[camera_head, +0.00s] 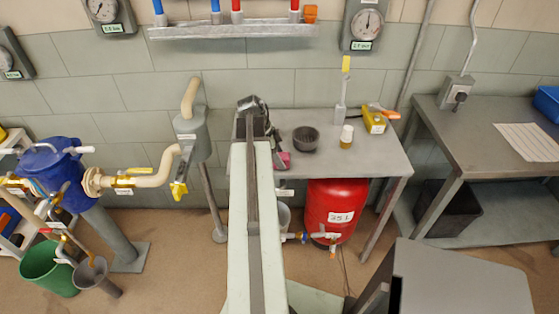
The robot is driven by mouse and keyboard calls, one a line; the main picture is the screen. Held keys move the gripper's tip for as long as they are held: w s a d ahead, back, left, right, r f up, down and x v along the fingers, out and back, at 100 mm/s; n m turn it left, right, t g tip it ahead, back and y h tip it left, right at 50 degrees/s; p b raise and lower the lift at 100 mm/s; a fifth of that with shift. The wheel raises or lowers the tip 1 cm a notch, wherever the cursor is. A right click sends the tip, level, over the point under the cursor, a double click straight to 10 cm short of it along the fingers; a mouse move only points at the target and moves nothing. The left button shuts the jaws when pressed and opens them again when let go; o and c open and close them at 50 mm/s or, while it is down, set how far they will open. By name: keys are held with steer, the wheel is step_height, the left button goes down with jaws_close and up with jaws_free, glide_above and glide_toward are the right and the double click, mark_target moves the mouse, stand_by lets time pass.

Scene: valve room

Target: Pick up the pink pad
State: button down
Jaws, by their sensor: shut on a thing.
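The pink pad (284,160) shows at the left part of the grey metal table (365,158), just right of my pale arm. My gripper (276,144) points down at the pad, its dark jaws shut on it. My arm and wrist hide the left side of the pad and most of the jaws. I cannot tell whether the pad touches the tabletop.
A dark grey bowl (306,138), a small bottle with a white cap (346,136) and a yellow device (374,120) stand on the table. A red tank (335,205) is below. A pipe with a yellow valve handle (179,188) stands left. Another grey table (490,130) is right.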

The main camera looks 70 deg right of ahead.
step_height(320, 180, up, 10)
steer(key=p, duration=1)
steer(key=shift+r, duration=0.15)
steer(key=c, duration=1.6)
jaws_free()
steer(key=shift+c, duration=0.2)
steer(key=c, duration=0.3)
